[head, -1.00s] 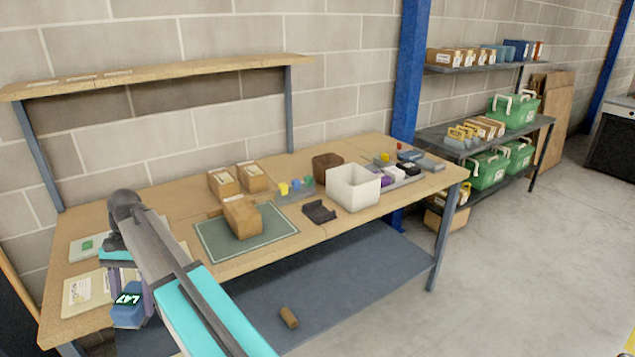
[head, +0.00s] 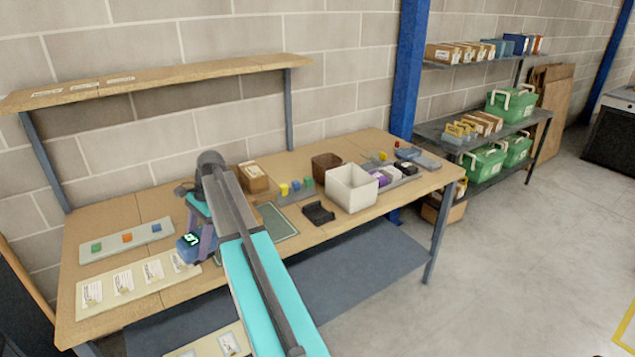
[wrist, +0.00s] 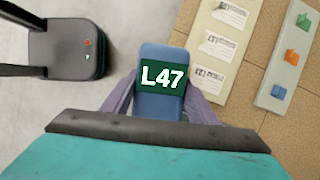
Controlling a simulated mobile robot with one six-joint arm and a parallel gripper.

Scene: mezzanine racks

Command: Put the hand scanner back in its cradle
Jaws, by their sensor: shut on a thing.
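My gripper (head: 197,243) is shut on a blue device with a green face reading L47, which looks like the hand scanner (head: 188,247). It hangs over the left part of the workbench, near the label strip. In the wrist view the scanner (wrist: 162,78) sits between the purple fingers of my gripper (wrist: 160,102), its face toward the camera. A black open holder, which looks like the cradle (head: 318,212), sits empty on the bench, right of the green mat (head: 280,223) and apart from my gripper. My arm hides most of the mat.
A white bin (head: 352,190) stands just right of the holder. A cardboard box (head: 252,177) and a tray of coloured pieces (head: 296,190) are behind. A strip with coloured blocks (head: 127,240) and a label strip (head: 123,284) lie at left.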

